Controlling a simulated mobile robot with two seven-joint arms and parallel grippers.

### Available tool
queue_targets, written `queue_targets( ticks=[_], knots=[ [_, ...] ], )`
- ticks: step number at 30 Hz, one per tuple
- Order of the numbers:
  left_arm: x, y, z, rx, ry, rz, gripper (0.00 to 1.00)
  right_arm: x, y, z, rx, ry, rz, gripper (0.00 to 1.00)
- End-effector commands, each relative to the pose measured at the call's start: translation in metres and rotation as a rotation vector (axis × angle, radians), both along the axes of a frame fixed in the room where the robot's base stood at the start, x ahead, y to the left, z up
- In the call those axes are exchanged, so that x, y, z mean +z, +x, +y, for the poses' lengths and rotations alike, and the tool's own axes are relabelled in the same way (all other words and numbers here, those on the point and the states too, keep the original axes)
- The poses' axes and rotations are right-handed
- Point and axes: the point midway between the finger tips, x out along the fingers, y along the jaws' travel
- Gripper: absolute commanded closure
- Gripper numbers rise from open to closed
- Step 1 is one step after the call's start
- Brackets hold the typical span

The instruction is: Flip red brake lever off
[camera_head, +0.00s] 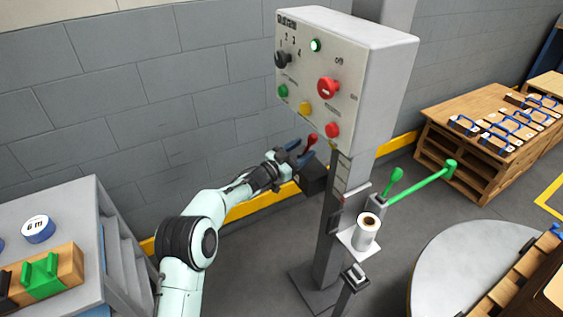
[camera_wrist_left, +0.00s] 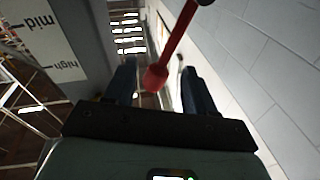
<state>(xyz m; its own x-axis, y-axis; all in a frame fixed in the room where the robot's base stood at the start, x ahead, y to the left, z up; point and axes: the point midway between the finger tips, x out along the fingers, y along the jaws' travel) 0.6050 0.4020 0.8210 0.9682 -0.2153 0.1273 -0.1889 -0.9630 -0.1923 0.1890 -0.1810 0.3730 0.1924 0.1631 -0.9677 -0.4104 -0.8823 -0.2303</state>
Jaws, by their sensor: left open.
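The red brake lever (camera_head: 311,140) sticks out below the control panel box (camera_head: 346,75), beside the left side of the post. My left gripper (camera_head: 298,151) is open at the lever, with its blue fingers close to it. In the left wrist view, the lever (camera_wrist_left: 168,68) reaches down from the top, its thick red end between the two fingers of the gripper (camera_wrist_left: 161,88). Gaps show on both sides, so the fingers do not look closed on it. My right gripper is not in view.
The panel has a red knob (camera_head: 328,88) and several coloured buttons. A green lever (camera_head: 394,181) and a long green handle (camera_head: 425,183) stand right of the post. A grey stand (camera_head: 70,205) is at left, a wooden bench (camera_head: 480,130) at right.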

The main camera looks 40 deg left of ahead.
Motion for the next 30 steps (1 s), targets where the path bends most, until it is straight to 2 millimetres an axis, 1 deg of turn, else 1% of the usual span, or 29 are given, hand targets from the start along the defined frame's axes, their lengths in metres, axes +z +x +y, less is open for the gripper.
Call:
queue_targets(
  ticks=[1, 6, 9, 12, 15, 18, 30],
  knots=[
    [0.001, -0.012, 0.004, 0.003, 0.0, 0.001, 0.45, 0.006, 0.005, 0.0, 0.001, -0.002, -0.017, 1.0],
    [-0.003, -0.047, 0.011, 0.002, 0.0, 0.001, 0.45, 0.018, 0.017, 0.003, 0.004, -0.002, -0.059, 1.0],
    [-0.006, -0.064, 0.015, 0.003, 0.0, 0.0, 0.45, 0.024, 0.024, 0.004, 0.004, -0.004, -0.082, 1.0],
    [-0.009, -0.077, 0.017, 0.002, 0.0, 0.0, 0.45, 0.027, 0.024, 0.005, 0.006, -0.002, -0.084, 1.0],
    [-0.01, -0.085, 0.019, 0.001, 0.0, -0.001, 0.45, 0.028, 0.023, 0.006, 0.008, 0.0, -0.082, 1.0],
    [-0.01, -0.088, 0.019, 0.0, 0.0, -0.003, 0.45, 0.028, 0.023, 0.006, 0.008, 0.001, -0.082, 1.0],
    [-0.011, -0.088, 0.019, 0.0, 0.001, -0.002, 0.45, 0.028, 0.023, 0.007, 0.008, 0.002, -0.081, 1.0]
  ],
)
